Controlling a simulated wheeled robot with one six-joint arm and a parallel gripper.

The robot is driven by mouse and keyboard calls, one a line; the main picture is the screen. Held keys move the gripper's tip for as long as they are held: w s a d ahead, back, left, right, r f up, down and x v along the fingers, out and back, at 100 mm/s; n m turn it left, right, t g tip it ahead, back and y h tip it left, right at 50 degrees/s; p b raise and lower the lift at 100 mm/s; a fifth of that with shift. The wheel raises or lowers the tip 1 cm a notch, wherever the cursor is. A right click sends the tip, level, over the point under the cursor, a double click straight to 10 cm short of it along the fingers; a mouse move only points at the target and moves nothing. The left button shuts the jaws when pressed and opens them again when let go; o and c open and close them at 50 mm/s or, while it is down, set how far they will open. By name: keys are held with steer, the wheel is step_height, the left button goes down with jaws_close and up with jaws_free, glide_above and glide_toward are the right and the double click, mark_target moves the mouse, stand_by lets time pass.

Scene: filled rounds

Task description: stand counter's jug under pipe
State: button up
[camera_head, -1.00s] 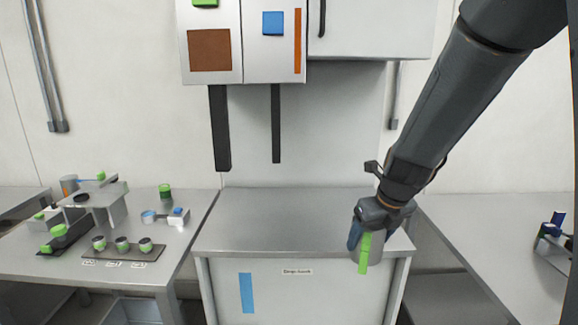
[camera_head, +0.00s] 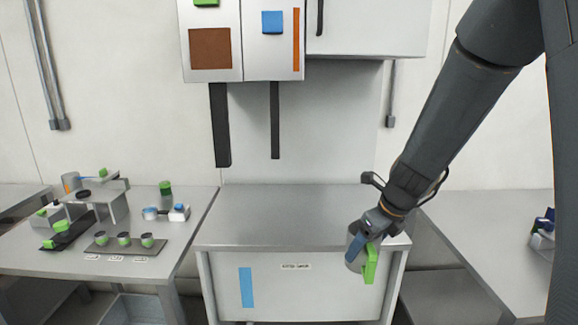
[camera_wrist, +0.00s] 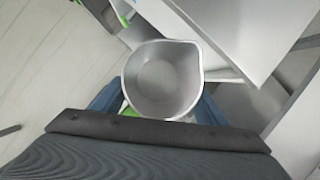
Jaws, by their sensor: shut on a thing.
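The jug (camera_head: 354,251) is a grey metal vessel with a green handle (camera_head: 370,264). My gripper (camera_head: 371,224) is shut on it and holds it in front of the right front edge of the middle counter (camera_head: 290,218). In the wrist view the jug (camera_wrist: 163,82) sits between the blue fingers, its open mouth facing the camera and a spout at its upper right. It looks empty inside. Two dark pipes hang below the wall units: a thicker left one (camera_head: 219,125) and a thinner right one (camera_head: 275,120). The jug is apart from both, to their lower right.
The middle counter's top is bare under the pipes. White wall units (camera_head: 273,55) hang above it. A left table (camera_head: 50,262) carries green-topped cups on a dark tray (camera_head: 122,246) and other small items.

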steer(key=s+f+n+g+h+b, duration=0.1)
steer(key=f+n+g, duration=0.3)
steer(key=f+n, duration=0.8)
steer(key=s+f+n+g+h+b, duration=0.1)
steer(key=s+f+n+g+b, duration=0.2)
steer(key=f+n, duration=1)
steer(key=n+g+b, duration=0.1)
steer(key=n, duration=0.3)
